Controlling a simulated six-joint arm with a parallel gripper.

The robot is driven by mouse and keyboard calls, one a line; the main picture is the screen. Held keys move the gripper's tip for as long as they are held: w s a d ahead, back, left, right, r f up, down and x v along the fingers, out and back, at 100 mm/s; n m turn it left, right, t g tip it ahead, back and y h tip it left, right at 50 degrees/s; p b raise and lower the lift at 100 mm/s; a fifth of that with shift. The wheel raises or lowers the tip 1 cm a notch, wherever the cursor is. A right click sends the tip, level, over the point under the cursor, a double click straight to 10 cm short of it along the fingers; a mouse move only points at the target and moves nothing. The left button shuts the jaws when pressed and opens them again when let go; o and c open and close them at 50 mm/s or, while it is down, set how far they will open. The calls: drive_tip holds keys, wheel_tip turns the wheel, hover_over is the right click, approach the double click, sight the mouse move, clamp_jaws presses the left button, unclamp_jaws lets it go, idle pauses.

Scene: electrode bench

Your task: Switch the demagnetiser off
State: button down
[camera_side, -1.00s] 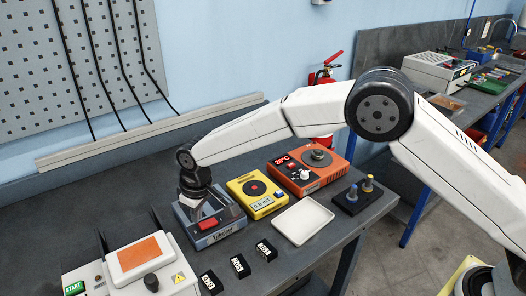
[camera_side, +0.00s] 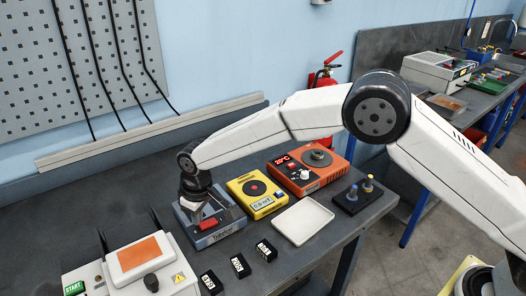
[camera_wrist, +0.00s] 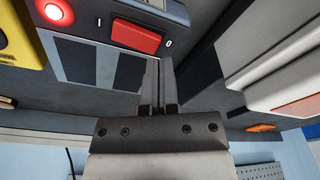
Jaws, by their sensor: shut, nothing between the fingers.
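The demagnetiser, a blue-grey box (camera_side: 222,233), sits on the bench at centre left in the side view. Its red rocker switch (camera_side: 208,223) is on the front part of its top. In the wrist view the switch (camera_wrist: 137,37) lies between the marks I and 0, and a red lamp (camera_wrist: 53,12) glows beside it. I cannot tell which end of the rocker is down. My gripper (camera_wrist: 158,62) is shut and empty, its tips close to the 0 end of the switch. In the side view my gripper (camera_side: 194,212) is over the box; contact is unclear.
A yellow meter (camera_side: 257,195) reading about 0.6 mT and an orange hotplate (camera_side: 309,171) stand to the right. A white tray (camera_side: 303,221) and small black blocks (camera_side: 240,265) lie in front. A white box with an orange pad (camera_side: 139,253) stands to the left.

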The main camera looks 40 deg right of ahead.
drive_tip(key=shift+f, duration=0.9)
idle(0.7)
drive_tip(key=shift+r, duration=3.1)
drive_tip(key=shift+d, duration=0.15)
drive_tip(key=shift+d, duration=0.25)
drive_tip(key=s+d+r+m, duration=0.1)
drive_tip(key=s+d+m, duration=0.1)
drive_tip(key=s+d, duration=0.8)
drive_tip(key=s+d+r+m, duration=0.1)
drive_tip(key=s+d+m, duration=0.3)
drive_tip(key=d, duration=0.9)
drive_tip(key=s+d+f+t, duration=0.1)
drive_tip(key=s+d, duration=0.4)
drive_tip(key=s, duration=0.5)
drive_tip(key=shift+s+h, duration=0.2)
drive_tip(key=shift+h, duration=0.2)
